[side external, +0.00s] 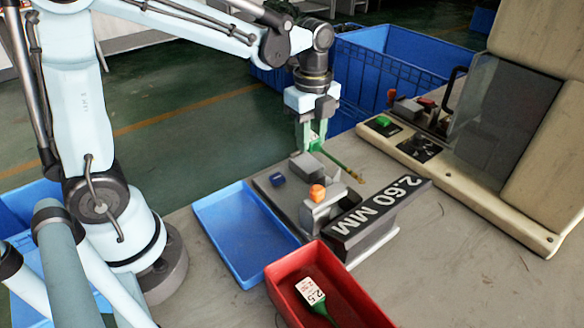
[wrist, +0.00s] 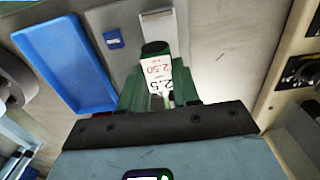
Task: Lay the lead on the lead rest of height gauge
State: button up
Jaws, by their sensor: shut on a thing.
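My gripper (side external: 312,140) is shut on a lead (side external: 340,165), a green cable with a brassy end that slants down to the right above the height gauge (side external: 285,193). In the wrist view my gripper's green fingers (wrist: 158,98) flank the lead's white label (wrist: 158,72), marked 2.50, with a dark round end beyond it. The gauge has a grey base with grey blocks, an orange knob (side external: 317,193) and a sign (side external: 380,208) reading 2.60 MM. The lead is over the gauge's far side; I cannot tell whether it touches a block. The lead rest is not clearly distinguishable.
A red bin (side external: 281,287) at the front holds another green lead (side external: 316,298) with a white label. An empty blue tray (side external: 240,232) lies left of the gauge. A beige machine (side external: 470,190) with a clear guard stands right. Blue crates (side external: 400,60) are behind.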

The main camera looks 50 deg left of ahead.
aim_at(308, 163)
jog(key=shift+w+a+f, duration=0.25)
jog(key=shift+a+f, duration=0.15)
jog(key=shift+a, duration=0.1)
jog(key=shift+f, duration=2)
jog(key=o, duration=1.1)
jog(key=shift+f, duration=0.1)
jog(key=shift+c, duration=0.2)
